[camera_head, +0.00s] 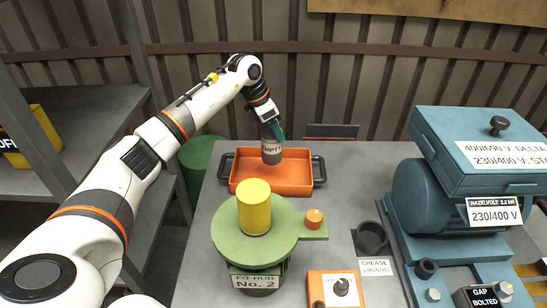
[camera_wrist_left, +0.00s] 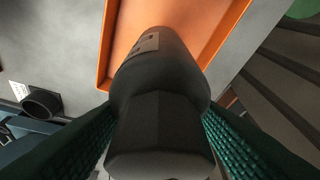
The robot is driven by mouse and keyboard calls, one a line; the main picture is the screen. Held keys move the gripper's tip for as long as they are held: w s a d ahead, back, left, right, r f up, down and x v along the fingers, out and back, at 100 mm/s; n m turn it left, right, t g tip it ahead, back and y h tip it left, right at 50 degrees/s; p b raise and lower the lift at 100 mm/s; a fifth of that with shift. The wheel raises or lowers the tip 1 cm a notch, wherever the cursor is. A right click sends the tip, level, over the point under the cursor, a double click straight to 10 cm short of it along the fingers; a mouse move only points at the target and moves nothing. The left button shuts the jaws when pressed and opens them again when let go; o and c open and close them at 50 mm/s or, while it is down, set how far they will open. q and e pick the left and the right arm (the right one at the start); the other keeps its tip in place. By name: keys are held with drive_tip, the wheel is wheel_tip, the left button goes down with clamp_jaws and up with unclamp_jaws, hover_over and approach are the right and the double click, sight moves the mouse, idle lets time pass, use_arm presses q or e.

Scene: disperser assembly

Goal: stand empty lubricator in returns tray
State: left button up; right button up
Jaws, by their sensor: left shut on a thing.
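The empty lubricator is a grey cylinder (camera_head: 271,152) with a label reading EMPTY. My left gripper (camera_head: 275,132) is shut on its upper part and holds it upright over the orange returns tray (camera_head: 250,186). In the left wrist view the dark lubricator (camera_wrist_left: 160,100) sits between the green ribbed fingers (camera_wrist_left: 158,130), with the orange tray (camera_wrist_left: 122,50) behind it. I cannot tell whether its base touches the tray floor. My right gripper is not in view.
A green hub (camera_head: 230,232) with a yellow cylinder (camera_head: 254,208) stands in front of the tray. A black cup holder (camera_head: 371,239) with a grease label is to the right. A blue motor (camera_head: 425,195) fills the right side. A green drum (camera_head: 200,163) stands left of the tray.

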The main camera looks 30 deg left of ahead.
sight(273, 144)
use_arm(q)
wheel_tip(273, 144, down, 3)
drive_tip(key=shift+r, duration=0.1)
wheel_tip(273, 144, down, 3)
drive_tip(key=shift+f+p, duration=0.1)
drive_tip(key=shift+p, duration=0.5)
drive_tip(key=shift+f, duration=0.2)
drive_tip(key=shift+f, duration=0.1)
drive_tip(key=o, duration=1.4)
drive_tip(key=shift+o, duration=0.2)
drive_tip(key=shift+r, duration=0.2)
drive_tip(key=shift+a+r, duration=0.15)
drive_tip(key=shift+r, duration=0.15)
drive_tip(key=b+v, duration=0.2)
drive_tip(key=v, duration=0.9)
drive_tip(key=shift+s, duration=0.2)
